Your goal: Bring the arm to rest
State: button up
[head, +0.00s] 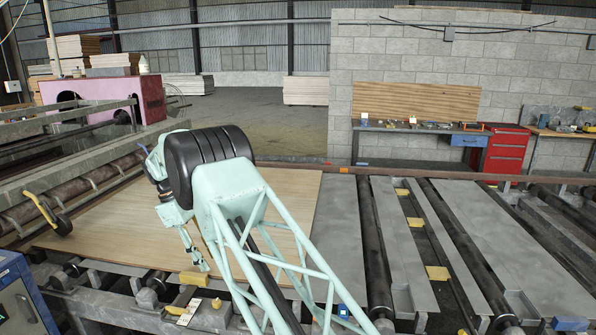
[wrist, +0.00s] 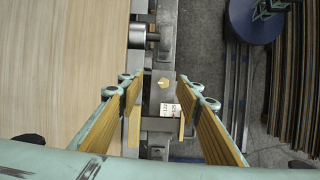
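My arm rises through the middle of the head view as a mint-green truss with a black ribbed joint. My gripper (head: 196,252) hangs beyond it, partly hidden by the arm, above the near edge of the wood veneer sheet (head: 105,215). In the wrist view my gripper (wrist: 160,98) is open, with its two padded fingers well apart and nothing between them. Below the fingers are a metal frame, a small pale knob (wrist: 163,83) and a white number tag (wrist: 171,110). The veneer sheet (wrist: 60,70) lies to the left there.
The veneer sheet lies on a roller conveyor (head: 375,250), with yellow blocks (head: 437,272) between its plates. A red drawer cabinet (head: 506,150) and a workbench (head: 420,127) stand at the back right. A pink machine (head: 148,97) stands at the back left. Dark floor shows in the wrist view.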

jog(key=s+d+r+m+y+b, duration=0.1)
jog(key=s+d+r+m, duration=0.1)
jog(key=d+r, duration=0.7)
jog(key=s+d+r+m+y, duration=0.1)
jog(key=s+d+r+m, duration=0.1)
jog(key=d+r, duration=0.7)
jog(key=s+d+r+m+t+b, duration=0.1)
jog(key=s+d+r+m, duration=0.2)
jog(key=s+d+r, duration=1.1)
jog(key=s+d+r+m+t+y+b, duration=0.15)
jog(key=s+d+m, duration=0.25)
jog(key=s+d, duration=1.2)
jog(key=s+d+f+m, duration=0.1)
jog(key=s+f, duration=0.1)
jog(key=s, duration=0.5)
jog(key=s+d+f+m+t, duration=0.1)
jog(key=s+f+m, duration=0.1)
jog(key=s, duration=0.6)
jog(key=s+d+f+m+t, duration=0.1)
jog(key=s+f, duration=0.3)
jog(key=s, duration=0.3)
jog(key=shift+s+d+m, duration=0.3)
jog(key=shift+y+b, duration=0.25)
jog(key=shift+b, duration=0.1)
